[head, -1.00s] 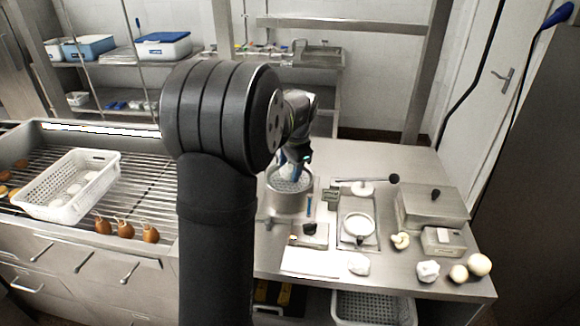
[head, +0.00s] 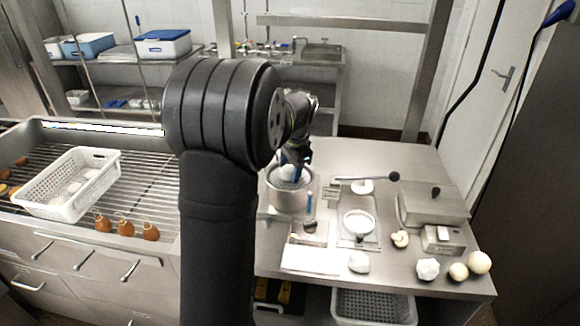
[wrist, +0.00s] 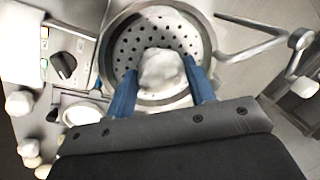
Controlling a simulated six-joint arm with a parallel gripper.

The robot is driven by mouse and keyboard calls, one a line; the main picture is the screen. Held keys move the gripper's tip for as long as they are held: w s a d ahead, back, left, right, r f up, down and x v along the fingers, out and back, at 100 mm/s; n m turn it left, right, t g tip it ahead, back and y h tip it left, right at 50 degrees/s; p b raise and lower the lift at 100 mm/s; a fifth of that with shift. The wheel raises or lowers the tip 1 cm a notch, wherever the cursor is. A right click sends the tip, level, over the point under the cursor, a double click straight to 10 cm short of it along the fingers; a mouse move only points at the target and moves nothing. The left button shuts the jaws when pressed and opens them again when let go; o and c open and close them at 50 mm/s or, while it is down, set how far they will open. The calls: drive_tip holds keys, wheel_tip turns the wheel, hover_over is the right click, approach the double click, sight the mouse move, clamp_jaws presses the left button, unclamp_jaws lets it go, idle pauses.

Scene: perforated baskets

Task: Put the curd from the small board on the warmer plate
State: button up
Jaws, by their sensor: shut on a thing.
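My gripper (wrist: 163,92) is shut on a white, uneven lump (wrist: 162,72), which looks like the curd. The blue fingers sit on either side of it. In the head view the gripper (head: 294,166) is over a round metal pot (head: 288,200) with a perforated inside. In the wrist view the perforated surface (wrist: 125,47) lies behind the lump; I cannot tell whether they touch. A white round dish (head: 358,226) stands on a metal tray to the right, perhaps the warmer plate. A pale flat board (head: 312,262) lies near the front edge; I cannot tell if it is the small board.
A white lump (head: 359,262), a faceted white lump (head: 427,269) and two pale balls (head: 479,263) sit along the front. A lidded metal box (head: 434,203) stands at the right. A long handle (wrist: 265,42) reaches out beside the pot. A white perforated basket (head: 68,186) is at the left.

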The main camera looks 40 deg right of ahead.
drive_tip(key=shift+f, duration=0.1)
drive_tip(key=o, duration=1.1)
drive_tip(key=shift+c, duration=0.2)
drive_tip(key=shift+w+v, duration=0.25)
drive_tip(key=shift+v, duration=1.05)
drive_tip(key=shift+w+v, duration=0.3)
drive_tip(key=shift+v, duration=1)
drive_tip(key=shift+w+v, duration=0.25)
drive_tip(key=shift+v, duration=1.05)
drive_tip(key=shift+s+x, duration=0.25)
drive_tip(key=shift+x, duration=1)
drive_tip(key=shift+s+x, duration=0.25)
drive_tip(key=shift+x, duration=1)
drive_tip(key=shift+s+x, duration=0.3)
drive_tip(key=shift+x, duration=1)
